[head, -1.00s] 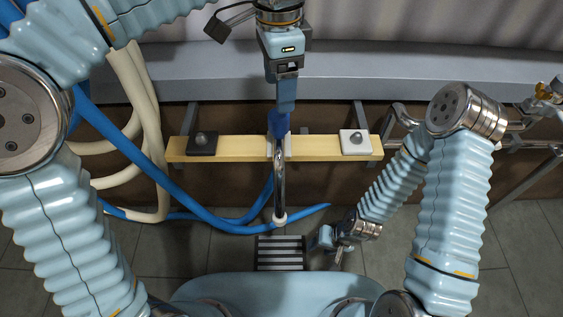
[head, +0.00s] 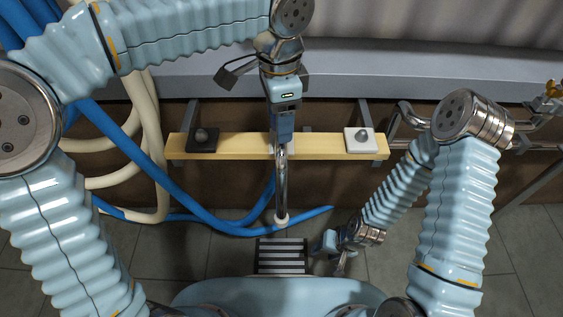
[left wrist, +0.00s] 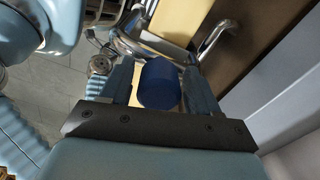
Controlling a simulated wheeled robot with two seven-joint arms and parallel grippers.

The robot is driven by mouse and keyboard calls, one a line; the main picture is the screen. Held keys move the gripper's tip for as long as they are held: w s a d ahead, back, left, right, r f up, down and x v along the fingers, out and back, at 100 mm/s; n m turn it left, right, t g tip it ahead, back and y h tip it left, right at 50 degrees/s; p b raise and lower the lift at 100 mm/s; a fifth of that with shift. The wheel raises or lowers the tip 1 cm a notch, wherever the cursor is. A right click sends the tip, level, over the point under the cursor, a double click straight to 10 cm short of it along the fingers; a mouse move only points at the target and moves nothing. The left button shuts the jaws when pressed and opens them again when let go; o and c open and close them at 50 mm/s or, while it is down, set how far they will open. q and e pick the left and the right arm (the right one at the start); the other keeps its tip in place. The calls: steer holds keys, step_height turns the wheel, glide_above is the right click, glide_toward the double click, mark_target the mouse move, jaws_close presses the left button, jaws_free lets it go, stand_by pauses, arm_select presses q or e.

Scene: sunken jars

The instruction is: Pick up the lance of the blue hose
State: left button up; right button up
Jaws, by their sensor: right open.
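The lance (head: 282,185) is a shiny metal tube that stands upright at the middle of the wooden board. A pale collar (head: 281,220) is at its lower end, by the blue hose (head: 180,195). My left gripper (head: 282,138) points down over the lance's top and hides the blue handle in the head view. In the left wrist view the blue handle (left wrist: 159,84) sits between the two fingers, with narrow light gaps beside it, so the jaws look open around it. My right gripper (head: 332,252) is open and empty, low on the right.
The wooden board (head: 235,146) bears a black mount (head: 203,140) on the left and a white one (head: 360,140) on the right. Cream hoses (head: 152,130) hang at the left. A striped grate (head: 281,256) lies on the floor. Metal pipes (head: 410,115) are at the right.

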arm_select(q)
steer(key=c, duration=0.9)
